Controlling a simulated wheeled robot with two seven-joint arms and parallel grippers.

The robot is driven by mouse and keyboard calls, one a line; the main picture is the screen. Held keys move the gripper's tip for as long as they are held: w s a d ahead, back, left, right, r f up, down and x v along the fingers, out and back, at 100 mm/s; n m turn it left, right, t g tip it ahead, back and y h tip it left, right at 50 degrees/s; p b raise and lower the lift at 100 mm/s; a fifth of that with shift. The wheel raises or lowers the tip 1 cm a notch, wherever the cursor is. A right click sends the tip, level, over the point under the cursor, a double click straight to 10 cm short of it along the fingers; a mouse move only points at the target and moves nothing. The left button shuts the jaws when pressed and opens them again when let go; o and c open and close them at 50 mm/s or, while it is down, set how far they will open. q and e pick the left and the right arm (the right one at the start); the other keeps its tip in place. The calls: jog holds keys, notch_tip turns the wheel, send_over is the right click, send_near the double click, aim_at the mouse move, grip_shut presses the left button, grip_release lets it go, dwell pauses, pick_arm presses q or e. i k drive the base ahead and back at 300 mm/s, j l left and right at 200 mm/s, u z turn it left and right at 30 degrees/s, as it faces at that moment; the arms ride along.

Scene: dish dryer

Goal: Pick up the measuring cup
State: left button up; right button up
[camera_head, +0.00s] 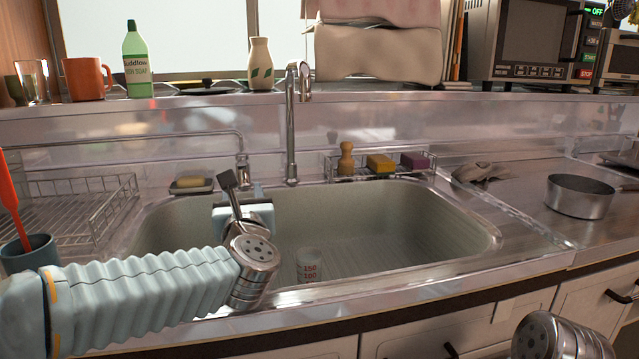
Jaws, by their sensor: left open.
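The measuring cup (309,267) is a small clear cup with red numbers. It stands in the sink (370,225) near the front wall, and its lower part is hidden by the front rim. My left gripper (229,182) is above the left part of the sink, to the left of the cup and apart from it. It is open, with one dark finger showing and nothing seen held. On the right side, only the rounded end of my right arm shows at the bottom edge; its gripper is out of view.
A faucet (290,130) rises behind the sink. A wire dish rack (75,210) and a blue cup (30,254) with a red utensil stand at left. A wire caddy (390,165) holds a brush and sponges. A pot (578,197) sits on the right counter.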

aim_at(309, 270)
jog(key=k+l, duration=0.2)
jog(key=k, duration=0.25)
jog(key=k+l, duration=0.2)
jog(key=k, duration=0.25)
jog(key=k+l, duration=0.15)
jog(key=k, duration=0.25)
